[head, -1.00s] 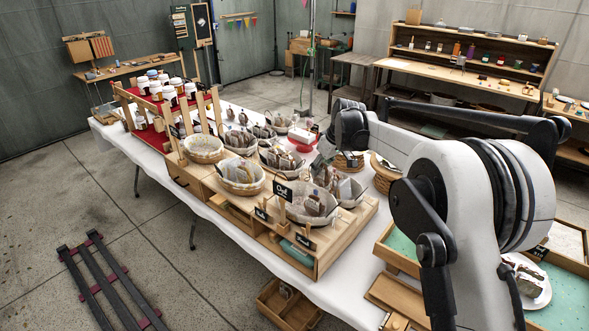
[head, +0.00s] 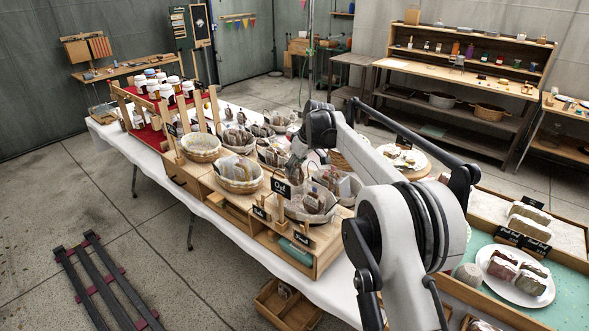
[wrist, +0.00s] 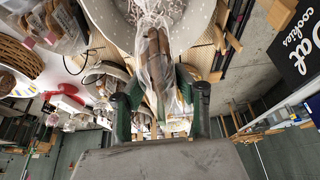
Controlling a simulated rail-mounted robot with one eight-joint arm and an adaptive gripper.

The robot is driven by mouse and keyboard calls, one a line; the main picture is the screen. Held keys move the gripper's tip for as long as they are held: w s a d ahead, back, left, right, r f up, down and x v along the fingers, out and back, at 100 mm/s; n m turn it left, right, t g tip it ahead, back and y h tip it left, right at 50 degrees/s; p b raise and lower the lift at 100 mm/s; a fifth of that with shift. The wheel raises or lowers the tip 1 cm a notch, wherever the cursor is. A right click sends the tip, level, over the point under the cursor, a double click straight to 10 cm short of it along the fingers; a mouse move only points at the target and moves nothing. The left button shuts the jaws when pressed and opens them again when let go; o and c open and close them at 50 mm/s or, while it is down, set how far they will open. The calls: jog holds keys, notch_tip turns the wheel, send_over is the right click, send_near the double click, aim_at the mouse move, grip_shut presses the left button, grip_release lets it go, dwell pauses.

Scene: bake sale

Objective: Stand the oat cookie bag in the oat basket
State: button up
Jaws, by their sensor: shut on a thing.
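My gripper (wrist: 160,103) is shut on a clear cookie bag (wrist: 154,55), the oat cookie bag as far as I can tell, with brown cookies inside. The bag extends away between the green fingers, toward a pale lined basket (wrist: 200,22). In the head view my gripper (head: 298,158) hangs above the back of the oat basket (head: 290,212), which has a dark "Oat" sign (head: 281,188) at its front. Bags stand in that basket. The arm partly hides the area. The sign "Oat cookies" (wrist: 292,45) also shows in the wrist view. Contact between held bag and basket is unclear.
Other lined baskets (head: 239,186) with bags stand left of the oat basket on the wooden stand. Jars (head: 167,90) stand on a red riser at the far left. A plate with loaves (head: 516,287) lies at right on a green surface.

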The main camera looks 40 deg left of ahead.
aim_at(294, 185)
jog(key=shift+f+b, duration=1.05)
jog(key=shift+f, duration=2.85)
jog(key=shift+f+b, duration=0.5)
jog(key=shift+f, duration=0.05)
jog(key=o, duration=0.9)
jog(key=shift+r+p, duration=1.85)
jog(key=shift+r, duration=4.3)
